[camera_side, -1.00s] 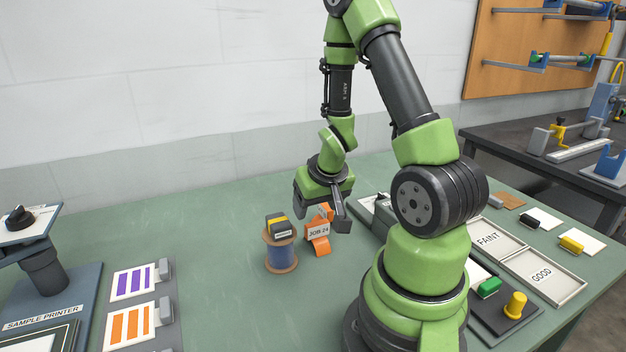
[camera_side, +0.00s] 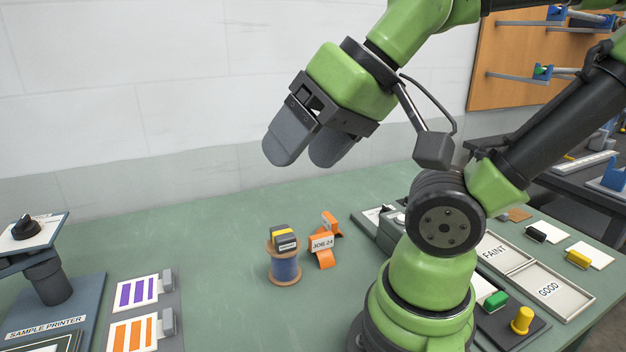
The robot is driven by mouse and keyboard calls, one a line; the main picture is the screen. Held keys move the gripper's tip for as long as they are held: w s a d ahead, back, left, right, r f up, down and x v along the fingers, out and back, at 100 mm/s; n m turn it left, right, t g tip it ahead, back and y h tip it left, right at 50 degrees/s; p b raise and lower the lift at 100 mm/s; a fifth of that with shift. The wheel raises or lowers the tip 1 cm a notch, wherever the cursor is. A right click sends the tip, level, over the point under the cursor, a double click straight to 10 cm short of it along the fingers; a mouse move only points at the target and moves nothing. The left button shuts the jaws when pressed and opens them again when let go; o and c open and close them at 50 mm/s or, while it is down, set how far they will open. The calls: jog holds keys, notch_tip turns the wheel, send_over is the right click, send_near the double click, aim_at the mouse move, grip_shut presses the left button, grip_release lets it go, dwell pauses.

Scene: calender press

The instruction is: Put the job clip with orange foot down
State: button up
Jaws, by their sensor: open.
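The job clip with orange foot (camera_side: 323,250) stands on the green bench, with a white label reading JOB 24 on its front. My gripper (camera_side: 305,160) is high above the bench, up and to the left of the clip in the picture. Its two dark fingers are apart, with nothing visible between them. The clip is clear of the gripper.
A spool (camera_side: 284,265) with blue winding stands just left of the clip, with a dark and yellow block (camera_side: 284,238) on top. The sample printer (camera_side: 45,300) is at the left. Trays marked FAINT (camera_side: 497,252) and GOOD (camera_side: 548,289) lie at the right. The bench's middle front is bare.

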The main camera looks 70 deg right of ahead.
dwell(0.3)
jog(key=m+g+h, duration=0.4)
jog(key=m+h, duration=0.1)
send_over(322, 236)
jog(key=s+a, duration=0.1)
jog(key=a, duration=0.1)
jog(key=f, duration=2.2)
jog(key=shift+s+d+f, duration=0.1)
jog(key=shift+d+f, duration=0.15)
jog(key=shift+f, duration=0.15)
jog(key=shift+d+f, duration=0.2)
jog(key=shift+f, duration=0.5)
jog(key=shift+x, duration=3.25)
jog(key=c, duration=0.7)
jog(key=shift+c, duration=0.2)
